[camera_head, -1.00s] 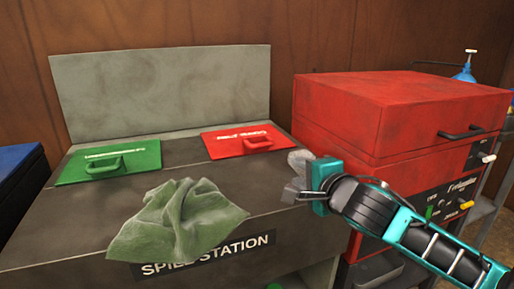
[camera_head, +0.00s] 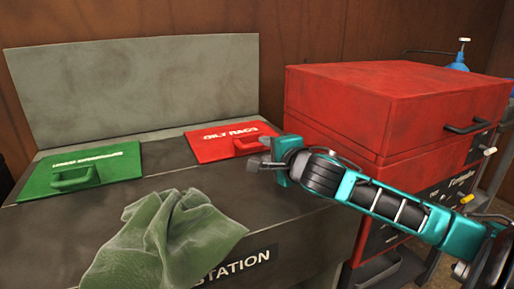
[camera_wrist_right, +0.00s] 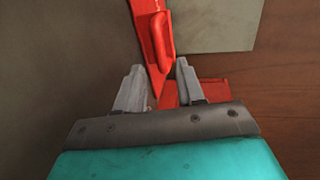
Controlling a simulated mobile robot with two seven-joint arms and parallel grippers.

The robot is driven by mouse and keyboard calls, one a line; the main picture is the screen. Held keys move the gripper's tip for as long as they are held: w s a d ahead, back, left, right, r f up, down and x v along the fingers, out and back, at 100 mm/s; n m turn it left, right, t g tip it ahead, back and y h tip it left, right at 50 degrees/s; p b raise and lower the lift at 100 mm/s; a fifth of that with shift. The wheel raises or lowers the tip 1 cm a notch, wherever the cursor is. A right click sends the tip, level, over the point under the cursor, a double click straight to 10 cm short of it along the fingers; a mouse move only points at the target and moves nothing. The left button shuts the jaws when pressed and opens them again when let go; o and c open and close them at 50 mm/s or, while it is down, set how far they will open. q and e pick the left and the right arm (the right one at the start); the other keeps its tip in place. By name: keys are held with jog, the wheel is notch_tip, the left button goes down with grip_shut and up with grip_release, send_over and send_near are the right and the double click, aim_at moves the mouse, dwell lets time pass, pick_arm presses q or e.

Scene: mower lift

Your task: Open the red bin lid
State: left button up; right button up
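The red bin lid (camera_head: 222,140), lettered "OILY RAGS", lies closed on the spill station top. Its red handle (camera_head: 252,144) is at the lid's right front. My right gripper (camera_head: 258,163) is just in front of and beside the handle. In the right wrist view the right gripper (camera_wrist_right: 156,82) has its two fingers apart, with the red lid (camera_wrist_right: 147,30) and its handle (camera_wrist_right: 160,34) ahead of the gap; nothing is clearly gripped. My left gripper is not in view.
A green lid (camera_head: 85,170) with a handle sits to the left. A green rag (camera_head: 165,240) lies on the station's front edge. A red cabinet (camera_head: 385,110) stands close on the right, beside my right arm. A grey back panel (camera_head: 135,90) rises behind the lids.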

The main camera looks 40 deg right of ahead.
aim_at(258, 146)
jog(key=shift+b+x, duration=0.35)
jog(key=shift+x, duration=3)
grip_shut()
